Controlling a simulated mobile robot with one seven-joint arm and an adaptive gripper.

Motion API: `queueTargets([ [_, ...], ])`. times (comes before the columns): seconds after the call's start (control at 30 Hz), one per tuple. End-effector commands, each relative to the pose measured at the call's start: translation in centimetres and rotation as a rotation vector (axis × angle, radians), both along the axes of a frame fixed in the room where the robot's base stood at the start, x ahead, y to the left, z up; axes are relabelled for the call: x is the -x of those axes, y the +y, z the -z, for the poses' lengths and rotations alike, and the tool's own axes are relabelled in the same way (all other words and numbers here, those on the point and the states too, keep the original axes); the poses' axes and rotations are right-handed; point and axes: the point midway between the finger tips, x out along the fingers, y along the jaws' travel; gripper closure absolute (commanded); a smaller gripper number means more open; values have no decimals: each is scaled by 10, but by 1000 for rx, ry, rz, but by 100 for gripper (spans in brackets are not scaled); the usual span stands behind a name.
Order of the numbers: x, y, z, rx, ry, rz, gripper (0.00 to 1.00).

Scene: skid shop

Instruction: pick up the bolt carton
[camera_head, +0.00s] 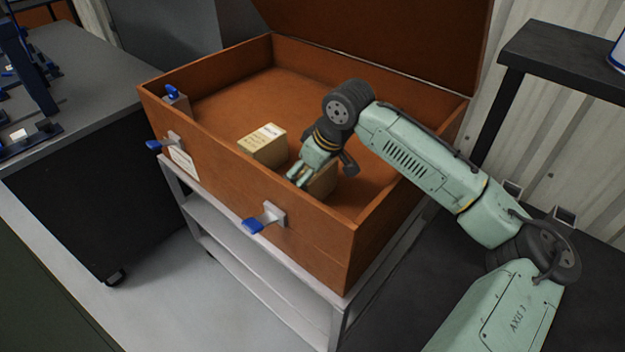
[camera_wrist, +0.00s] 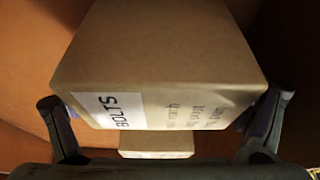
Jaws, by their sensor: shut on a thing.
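The bolt carton is a tan cardboard box with a white label reading BOLTS; it fills the middle of the wrist view (camera_wrist: 165,62). In the head view it (camera_head: 325,182) is partly hidden behind my gripper (camera_head: 308,172), inside the brown crate (camera_head: 310,232) near its front wall. My gripper is shut on the carton, with one finger on each side in the wrist view (camera_wrist: 165,112). I cannot tell whether the carton touches the crate floor.
A second tan carton (camera_head: 263,146) stands in the crate to the left; it shows small in the wrist view (camera_wrist: 157,145). The crate has a raised lid (camera_head: 385,38), high walls and blue-handled latches (camera_head: 265,218). It rests on a white cart (camera_head: 255,268). The crate's back left floor is clear.

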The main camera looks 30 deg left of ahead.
Motion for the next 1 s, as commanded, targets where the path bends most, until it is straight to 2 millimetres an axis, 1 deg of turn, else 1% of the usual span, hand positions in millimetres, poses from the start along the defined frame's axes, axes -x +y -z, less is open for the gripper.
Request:
queueTargets([
  [0.03,0,0,1,1,1,1,29],
  [0.07,0,0,1,1,1,1,31],
  [0.4,0,0,1,2,2,1,53],
  [0.67,0,0,-2,1,0,0,54],
  [0.77,0,1,-11,-2,-2,-1,54],
  [0.87,0,1,-29,-2,-2,-1,54],
  [1.0,0,1,-58,-2,-2,1,54],
])
